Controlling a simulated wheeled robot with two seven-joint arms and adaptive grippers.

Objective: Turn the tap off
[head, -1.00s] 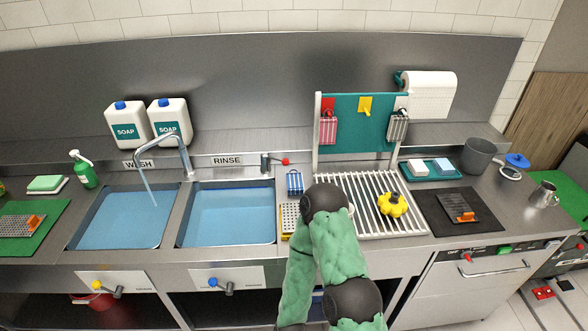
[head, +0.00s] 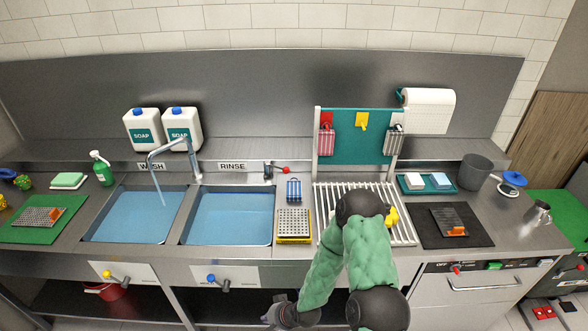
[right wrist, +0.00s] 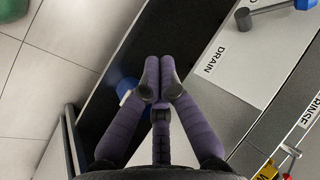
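The tap's curved grey spout (head: 173,146) stands behind the two sinks, with a stream of water falling into the left sink (head: 137,215). A lever with a red knob (head: 286,170) sits on a grey valve body (head: 267,171), right of the RINSE label. My right gripper (head: 273,312) is low in front of the counter, well below and away from the red-knobbed lever. In the right wrist view its purple fingers (right wrist: 156,78) are together at the tips, with nothing seen between them. My left gripper is not in view.
Drain levers with a yellow knob (head: 107,273) and a blue knob (head: 211,278) are on the front panels; the blue one also shows in the right wrist view (right wrist: 304,4). A metal rack (head: 330,200) lies partly behind my right arm. A yellow-edged grater (head: 293,224) lies right of the sinks.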

